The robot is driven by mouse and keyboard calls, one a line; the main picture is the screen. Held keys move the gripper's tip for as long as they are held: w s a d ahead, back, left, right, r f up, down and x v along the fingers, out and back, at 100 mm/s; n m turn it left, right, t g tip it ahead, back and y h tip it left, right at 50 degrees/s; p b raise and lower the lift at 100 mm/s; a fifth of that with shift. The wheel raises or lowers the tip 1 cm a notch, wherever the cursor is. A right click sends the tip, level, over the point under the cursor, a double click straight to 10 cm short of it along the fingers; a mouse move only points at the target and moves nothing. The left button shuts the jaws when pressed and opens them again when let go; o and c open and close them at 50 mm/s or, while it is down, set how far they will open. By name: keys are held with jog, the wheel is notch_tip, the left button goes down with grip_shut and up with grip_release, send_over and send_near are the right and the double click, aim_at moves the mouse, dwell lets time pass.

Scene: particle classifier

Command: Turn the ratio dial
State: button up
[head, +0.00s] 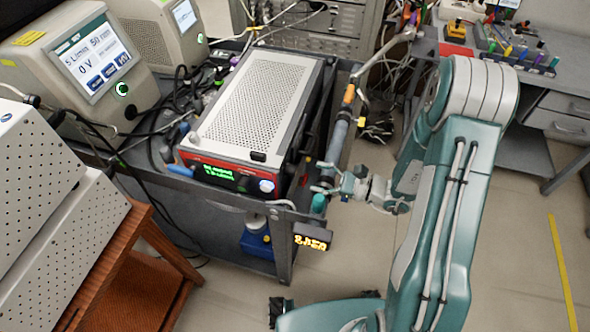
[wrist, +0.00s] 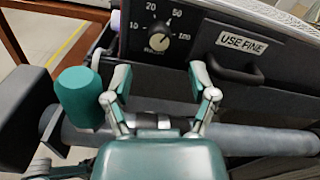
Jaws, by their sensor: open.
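The ratio dial (wrist: 156,42) is a round dark knob on a dark panel at the top of the wrist view. White scale marks and numbers surround it, and a small label, too blurred to read surely, sits on or just below it. Its pointer direction is not clear. My gripper (wrist: 160,80) is open and empty, its two fingers spread below the dial, one left and one right of it, apart from the knob. In the head view my gripper (head: 322,177) is beside the right side of the cart; the dial is hidden there.
A teal-capped part (wrist: 80,97) stands close left of my fingers, and a grey tube (wrist: 265,141) runs below them. A handle labelled "USE FINE" (wrist: 235,68) is right of the dial. The red-fronted instrument (head: 255,105) sits on the cart. Floor at right is clear.

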aim_at(295, 171)
jog(key=x, duration=0.6)
jog(key=shift+a, duration=0.25)
jog(key=shift+d, duration=0.1)
grip_shut()
